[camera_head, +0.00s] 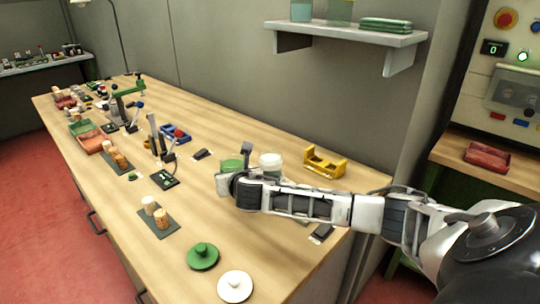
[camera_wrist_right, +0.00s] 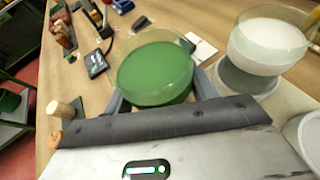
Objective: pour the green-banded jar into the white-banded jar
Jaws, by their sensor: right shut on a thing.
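The jar with green showing inside (camera_head: 231,164) stands on the table; it also shows in the right wrist view (camera_wrist_right: 155,72), clear-walled and about upright. My right gripper (camera_wrist_right: 160,95) is shut on this jar, one finger on each side of it. In the head view my right gripper (camera_head: 240,178) partly hides the jar. The jar with white inside (camera_head: 271,161) stands just to its right, apart from it; it also shows in the right wrist view (camera_wrist_right: 268,42). I cannot tell whether the held jar touches the table. My left gripper is not in view.
A green lid (camera_head: 202,255) and a white lid (camera_head: 235,286) lie near the front edge. Corks stand on a dark mat (camera_head: 172,233) at left. A black device (camera_head: 164,181) lies left of the jars.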

